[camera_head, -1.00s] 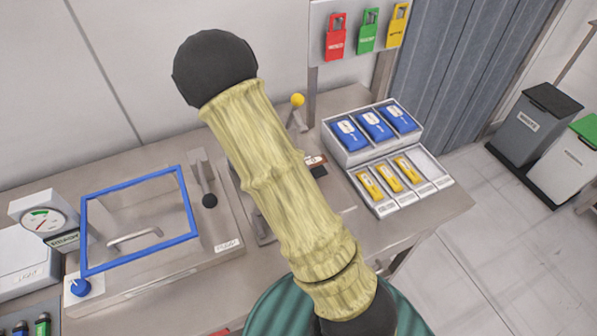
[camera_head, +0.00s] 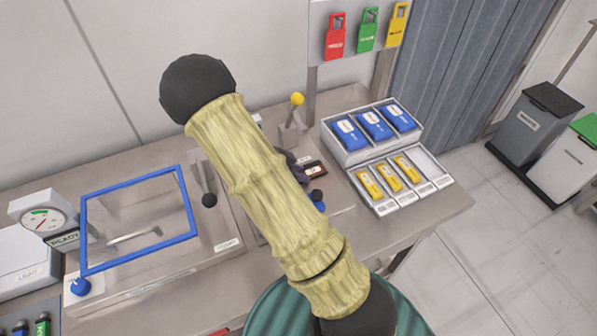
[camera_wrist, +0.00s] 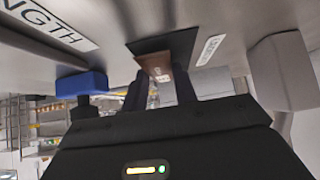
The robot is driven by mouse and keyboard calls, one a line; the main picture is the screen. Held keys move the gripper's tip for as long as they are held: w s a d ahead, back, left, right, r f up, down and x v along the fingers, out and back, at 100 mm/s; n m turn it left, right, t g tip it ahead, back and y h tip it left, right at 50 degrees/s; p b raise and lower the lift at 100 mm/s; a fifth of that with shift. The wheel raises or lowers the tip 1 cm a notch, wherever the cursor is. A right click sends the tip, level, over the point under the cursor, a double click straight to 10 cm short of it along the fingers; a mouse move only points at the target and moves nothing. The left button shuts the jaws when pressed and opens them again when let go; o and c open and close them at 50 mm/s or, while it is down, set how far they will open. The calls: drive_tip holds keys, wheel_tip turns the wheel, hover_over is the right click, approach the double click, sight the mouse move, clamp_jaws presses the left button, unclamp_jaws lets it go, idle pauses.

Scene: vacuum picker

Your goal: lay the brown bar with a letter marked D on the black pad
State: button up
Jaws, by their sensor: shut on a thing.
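The brown bar (camera_wrist: 155,66) is between my fingertips in the wrist view, and my gripper (camera_wrist: 160,84) is shut on it. A pale mark shows on its near end, too small to read. The black pad (camera_wrist: 178,42) shows just beyond and around the bar; I cannot tell whether they touch. In the head view the bar (camera_head: 316,170) shows right of my yellow-sleeved arm, beside the dark gripper fingers. The pad is mostly hidden there.
A blue knob (camera_head: 318,197) stands close below the bar. A lever with a yellow ball (camera_head: 297,99) stands behind. To the right are a tray of blue packs (camera_head: 373,126) and a rack of yellow items (camera_head: 388,174). A blue-framed lid (camera_head: 138,220) is at left.

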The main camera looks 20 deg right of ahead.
drive_tip(key=o, duration=1.1)
drive_tip(key=shift+c, duration=0.2)
drive_tip(key=shift+a+r, duration=0.1)
drive_tip(key=shift+r, duration=0.1)
drive_tip(key=v, duration=1.1)
drive_tip(key=shift+a+r, duration=0.25)
